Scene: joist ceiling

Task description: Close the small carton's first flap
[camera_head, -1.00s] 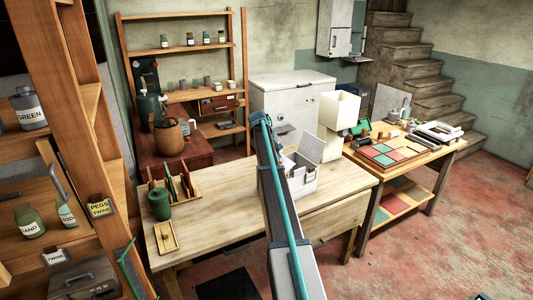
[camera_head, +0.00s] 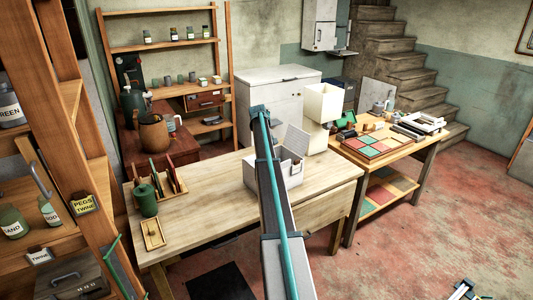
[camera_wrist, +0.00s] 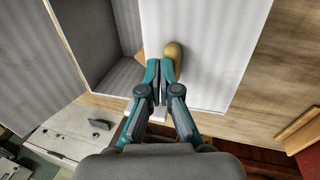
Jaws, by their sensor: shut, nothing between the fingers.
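The small carton (camera_head: 291,178) is white and stands on the wooden workbench, partly hidden behind my arm in the head view. One pale flap (camera_head: 295,139) stands up from it there. In the wrist view, the carton's grey interior (camera_wrist: 92,42) is open at upper left. A pale flap (camera_wrist: 30,62) stands at the left and a broad white panel (camera_wrist: 212,48) lies at the right of the opening. My gripper (camera_wrist: 157,68) is shut and empty, in front of the white panel's near left part; contact is unclear. A tan rounded piece (camera_wrist: 173,50) shows beside its fingertips.
The workbench (camera_head: 205,204) has free room left of the carton. A rack (camera_head: 171,189), a green canister (camera_head: 146,200) and a small wooden tray (camera_head: 152,234) stand at its left end.

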